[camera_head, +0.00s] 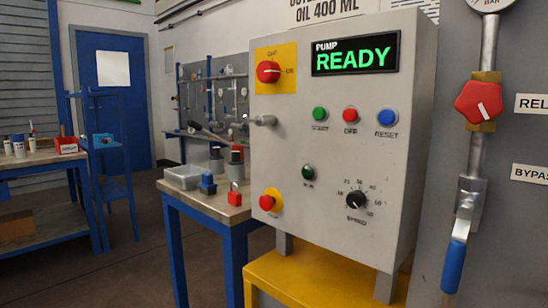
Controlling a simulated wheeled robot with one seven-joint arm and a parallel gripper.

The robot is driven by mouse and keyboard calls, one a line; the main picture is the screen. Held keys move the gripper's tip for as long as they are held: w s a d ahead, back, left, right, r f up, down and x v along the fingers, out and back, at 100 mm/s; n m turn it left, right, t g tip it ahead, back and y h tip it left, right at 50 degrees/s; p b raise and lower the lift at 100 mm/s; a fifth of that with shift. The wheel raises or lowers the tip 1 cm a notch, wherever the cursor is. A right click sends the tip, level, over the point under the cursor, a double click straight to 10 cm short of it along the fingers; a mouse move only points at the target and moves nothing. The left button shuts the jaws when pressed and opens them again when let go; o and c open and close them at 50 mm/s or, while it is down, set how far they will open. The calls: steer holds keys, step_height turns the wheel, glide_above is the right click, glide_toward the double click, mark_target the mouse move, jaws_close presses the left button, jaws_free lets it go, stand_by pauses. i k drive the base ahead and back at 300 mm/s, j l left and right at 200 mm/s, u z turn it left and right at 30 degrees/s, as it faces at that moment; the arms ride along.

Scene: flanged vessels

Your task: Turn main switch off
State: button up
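The main switch (268,72) is a red rotary knob on a yellow plate at the upper left of the grey pump control box. Its white mark appears to point right, towards a small label that looks like "ON". A label that looks like "OFF" is above the knob.
Below are green, red and blue buttons (350,115), a speed dial (356,200) and a red mushroom button (268,201) on yellow. A grey latch (263,120) juts from the left edge. A red-handled valve (479,102) and a blue lever (455,262) are at right.

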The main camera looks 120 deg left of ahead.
mark_target(268, 72)
steer(key=u, duration=3.5)
